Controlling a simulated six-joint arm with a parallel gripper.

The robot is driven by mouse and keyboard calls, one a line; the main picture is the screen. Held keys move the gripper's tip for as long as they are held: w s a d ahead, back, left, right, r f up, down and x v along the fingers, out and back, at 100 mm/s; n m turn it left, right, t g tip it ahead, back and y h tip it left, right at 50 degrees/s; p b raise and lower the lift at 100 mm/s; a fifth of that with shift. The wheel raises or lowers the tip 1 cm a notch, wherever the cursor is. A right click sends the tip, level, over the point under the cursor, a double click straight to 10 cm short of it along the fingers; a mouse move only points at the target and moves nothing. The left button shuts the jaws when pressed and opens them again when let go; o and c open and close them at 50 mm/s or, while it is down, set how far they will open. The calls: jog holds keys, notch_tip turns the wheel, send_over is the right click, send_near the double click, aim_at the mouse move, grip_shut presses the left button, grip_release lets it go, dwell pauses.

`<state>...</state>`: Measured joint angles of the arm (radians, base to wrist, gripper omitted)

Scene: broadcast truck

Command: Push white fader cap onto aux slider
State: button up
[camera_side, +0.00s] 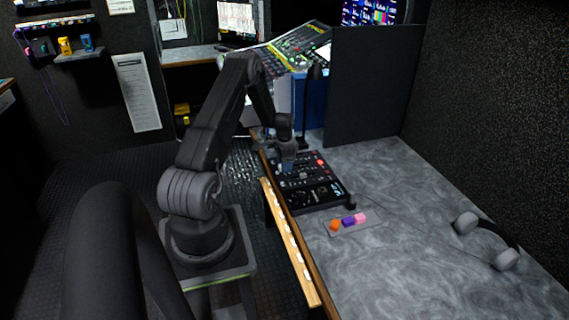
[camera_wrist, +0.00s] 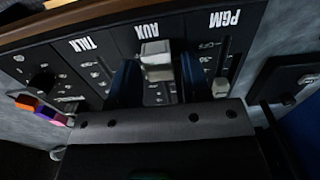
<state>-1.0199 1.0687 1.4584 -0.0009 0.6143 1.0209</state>
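The white fader cap (camera_wrist: 157,54) is at the AUX strip of the black mixer panel in the wrist view, just below the upside-down AUX label. My gripper (camera_side: 287,166) is low over the far part of the mixer (camera_side: 322,198) in the side view. In the wrist view, the blue fingers of my gripper (camera_wrist: 158,72) stand on either side of the cap and appear closed on it. The cap hides the AUX slider's stem, so I cannot tell whether it is seated. The AUX slot is partly hidden below the cap.
Headphones (camera_side: 488,238) lie to the right. A dark partition (camera_side: 362,90) stands behind. The grey tabletop (camera_side: 420,180) between is mostly clear.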

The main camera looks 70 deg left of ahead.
jog(key=shift+o, duration=1)
notch_tip(320, 180, up, 14)
jog(key=w+d+r+t+y, duration=0.1)
jog(key=w+d+r, duration=0.2)
jog(key=d+r, duration=0.7)
jog(key=w+d+r+t, duration=0.1)
jog(key=w+d+r, duration=0.2)
jog(key=d+r, duration=0.7)
jog(key=s+d+t, duration=0.1)
jog(key=s+d, duration=0.4)
jog(key=d, duration=0.3)
jog(key=s+d+r+t, duration=0.1)
jog(key=s+d, duration=0.4)
jog(key=d, duration=0.3)
jog(key=s+d+r+t+h, duration=0.1)
jog(key=s+d, duration=0.5)
jog(key=d, duration=0.3)
jog(key=shift+t, duration=0.3)
